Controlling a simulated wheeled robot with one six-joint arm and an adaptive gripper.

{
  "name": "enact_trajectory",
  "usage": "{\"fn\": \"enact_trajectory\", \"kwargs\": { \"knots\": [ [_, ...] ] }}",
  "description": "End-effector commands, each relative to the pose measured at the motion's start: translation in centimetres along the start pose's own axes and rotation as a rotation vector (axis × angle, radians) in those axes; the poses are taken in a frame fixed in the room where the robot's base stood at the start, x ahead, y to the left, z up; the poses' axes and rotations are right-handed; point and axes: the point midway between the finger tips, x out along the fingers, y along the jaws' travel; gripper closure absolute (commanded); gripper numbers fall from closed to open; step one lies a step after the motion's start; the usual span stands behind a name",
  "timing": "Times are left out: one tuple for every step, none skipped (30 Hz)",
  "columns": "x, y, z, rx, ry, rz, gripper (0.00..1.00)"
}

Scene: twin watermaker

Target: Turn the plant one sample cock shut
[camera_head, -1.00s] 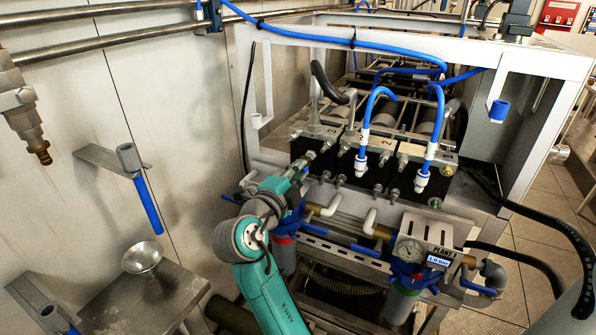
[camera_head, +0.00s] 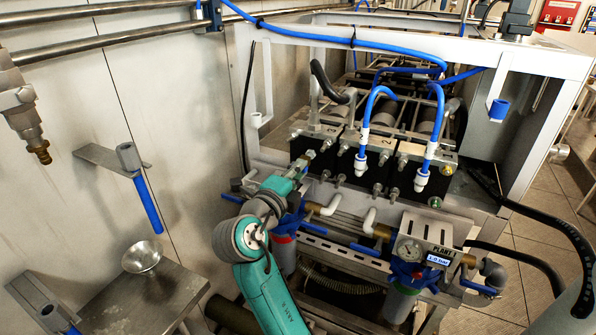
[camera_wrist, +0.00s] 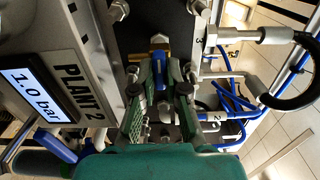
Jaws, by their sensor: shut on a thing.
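A small brass fitting (camera_wrist: 159,40) with a blue part (camera_wrist: 159,66) below it is in the middle of the wrist view, against a dark block. My gripper (camera_wrist: 160,82) is shut on this blue part, one finger on each side. The fingers hide much of it, so its exact angle is hard to read. In the head view my gripper (camera_head: 303,166) reaches up to the front of the left block, and the fitting there is hidden. A panel (camera_wrist: 58,72) beside the gripper in the wrist view reads "PLANT 2", with a display showing 1.0 bar.
A second gauge panel (camera_head: 428,243) stands at right in the head view. Blue hoses (camera_head: 432,125) rise over the blocks and a grey frame (camera_head: 400,45) surrounds them. A steel cup (camera_head: 142,258) sits on a shelf at left, below a blue-handled valve (camera_head: 147,204).

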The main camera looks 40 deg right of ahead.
Motion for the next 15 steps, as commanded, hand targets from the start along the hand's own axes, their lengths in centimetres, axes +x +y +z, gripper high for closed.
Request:
{"fn": "enact_trajectory", "kwargs": {
  "knots": [
    [0.01, 0.08, 0.01, 0.0, 0.0, 0.002, 0.8],
    [0.01, 0.08, 0.01, 0.0, 0.0, 0.002, 0.73],
    [0.01, 0.08, 0.0, 0.0, 0.0, 0.002, 0.63],
    [0.01, 0.08, 0.0, -0.001, 0.0, 0.002, 0.62],
    [0.01, 0.1, 0.0, -0.001, 0.0, 0.002, 0.62],
    [0.0, 0.12, 0.0, -0.001, 0.0, 0.002, 0.62],
    [0.0, 0.14, -0.01, -0.002, 0.0, 0.003, 0.62],
    [0.0, 0.16, -0.01, -0.002, 0.001, 0.003, 0.62],
    [0.0, 0.18, -0.01, -0.003, 0.001, 0.003, 0.62],
    [0.0, 0.19, -0.01, -0.003, 0.001, 0.004, 0.62],
    [0.0, 0.21, -0.01, -0.003, 0.001, 0.004, 0.62],
    [0.0, 0.22, -0.01, -0.003, 0.001, 0.004, 0.62],
    [0.0, 0.24, -0.01, -0.004, 0.001, 0.005, 0.62],
    [0.0, 0.25, -0.01, -0.004, 0.001, 0.005, 0.62],
    [0.0, 0.26, -0.01, -0.004, 0.001, 0.005, 0.62]
  ]
}}
